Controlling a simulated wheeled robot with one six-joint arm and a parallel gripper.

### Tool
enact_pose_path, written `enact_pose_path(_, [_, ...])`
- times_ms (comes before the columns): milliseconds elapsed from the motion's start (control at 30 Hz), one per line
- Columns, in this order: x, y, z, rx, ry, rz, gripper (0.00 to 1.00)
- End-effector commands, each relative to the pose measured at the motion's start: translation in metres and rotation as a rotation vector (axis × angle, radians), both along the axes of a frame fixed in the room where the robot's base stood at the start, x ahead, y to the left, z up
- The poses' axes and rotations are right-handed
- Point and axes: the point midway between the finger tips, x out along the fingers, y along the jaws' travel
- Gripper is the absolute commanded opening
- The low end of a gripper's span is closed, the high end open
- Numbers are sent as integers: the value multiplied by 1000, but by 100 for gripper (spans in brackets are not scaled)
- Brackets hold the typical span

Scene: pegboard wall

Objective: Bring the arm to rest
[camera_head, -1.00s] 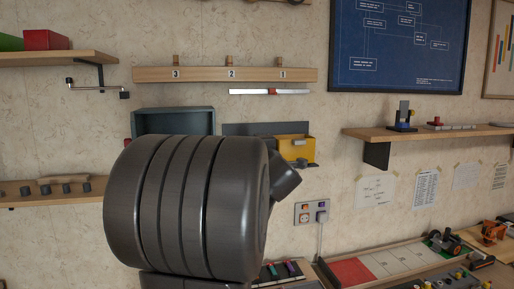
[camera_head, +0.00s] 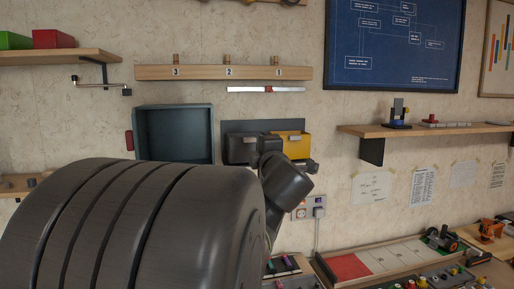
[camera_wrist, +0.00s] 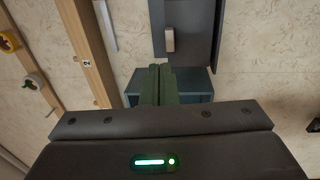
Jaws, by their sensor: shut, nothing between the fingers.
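My gripper (camera_wrist: 158,85) shows in the wrist view with its two fingers together and nothing between them. It points toward the wall. The teal open box (camera_wrist: 197,82) appears behind the fingertips, and I cannot tell the gap between them. In the head view, my dark arm links fill the lower left and centre, and the gripper itself cannot be made out there.
A wooden rail (camera_head: 210,73) with numbered pegs hangs above the teal box (camera_head: 174,109). A dark bin (camera_head: 238,149) and a yellow bin (camera_head: 291,147) sit right of the box. Shelves (camera_head: 440,131) and a workbench (camera_head: 355,268) are at right.

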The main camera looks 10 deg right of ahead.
Motion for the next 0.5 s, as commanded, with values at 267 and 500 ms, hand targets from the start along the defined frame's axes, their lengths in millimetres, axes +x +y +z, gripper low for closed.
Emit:
enact_pose_path(267, [-36, -2, 0, -1, 1, -2, 0])
enact_pose_path(500, [-40, -1, 0, 1, 1, 1, 0])
